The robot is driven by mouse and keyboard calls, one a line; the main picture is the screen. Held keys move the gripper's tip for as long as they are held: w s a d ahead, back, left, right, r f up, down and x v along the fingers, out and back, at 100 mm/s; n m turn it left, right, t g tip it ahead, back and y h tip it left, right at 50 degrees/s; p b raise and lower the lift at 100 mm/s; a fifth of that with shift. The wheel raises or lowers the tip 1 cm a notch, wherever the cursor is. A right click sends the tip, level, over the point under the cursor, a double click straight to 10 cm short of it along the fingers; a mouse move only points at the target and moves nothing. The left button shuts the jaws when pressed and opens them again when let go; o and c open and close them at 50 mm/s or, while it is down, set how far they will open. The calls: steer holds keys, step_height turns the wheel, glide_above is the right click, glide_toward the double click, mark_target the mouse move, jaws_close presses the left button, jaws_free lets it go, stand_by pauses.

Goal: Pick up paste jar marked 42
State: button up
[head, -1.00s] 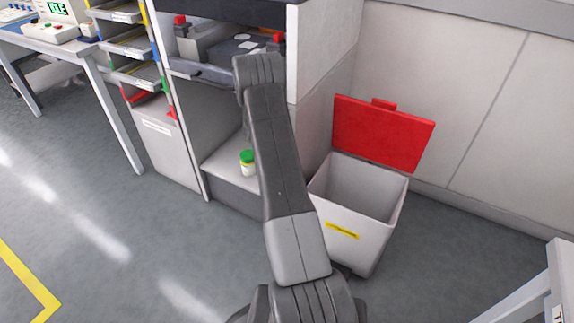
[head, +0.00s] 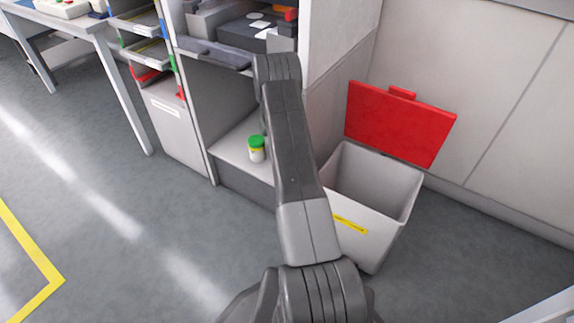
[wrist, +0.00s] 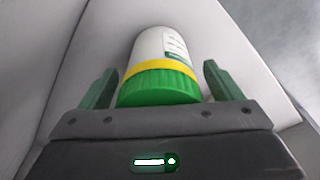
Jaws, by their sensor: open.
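A white paste jar (head: 257,149) with a green lid and a yellow band stands on the low shelf of the open cabinet in the head view. In the wrist view the jar (wrist: 165,62) lies between the two green fingers of my gripper (wrist: 160,88), lid toward the palm. The fingers are open, with a gap showing on each side of the jar. Part of its label shows, but I cannot read a number on it.
The pale shelf (head: 228,150) sits under a dark counter (head: 215,52). To the right stands a grey bin (head: 365,238) with its red lid (head: 400,122) raised. A rack of trays (head: 140,50) stands at the left. The floor at the left is clear.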

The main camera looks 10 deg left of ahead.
steer(key=c, duration=1.5)
